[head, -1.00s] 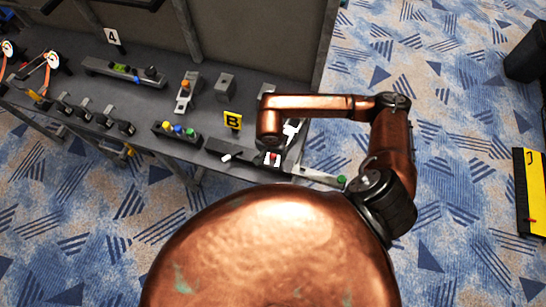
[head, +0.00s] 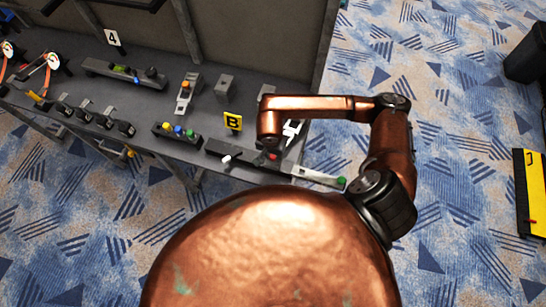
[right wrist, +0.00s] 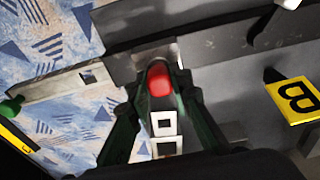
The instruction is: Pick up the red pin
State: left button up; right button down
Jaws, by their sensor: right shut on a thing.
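The red pin (right wrist: 160,80) shows in the right wrist view as a rounded red top between the two dark fingers. In the head view a small spot of red (head: 272,156) shows just below the end of my right arm. My right gripper (right wrist: 160,74) is shut on the red pin, with a finger on either side. The pin's lower part is hidden, and I cannot tell whether it is clear of its seat. My left gripper is not in view.
A yellow "B" sign (head: 233,121) stands left of my right gripper. A pale bar with a green end (head: 341,183) sticks out past the bench's right end. A block with coloured knobs (head: 177,132) sits on the bench (head: 140,105).

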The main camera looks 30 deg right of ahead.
notch_tip(320, 180, up, 10)
jog(key=shift+r, duration=0.1)
dwell(0.4)
jog(key=shift+b, duration=0.3)
dwell(0.3)
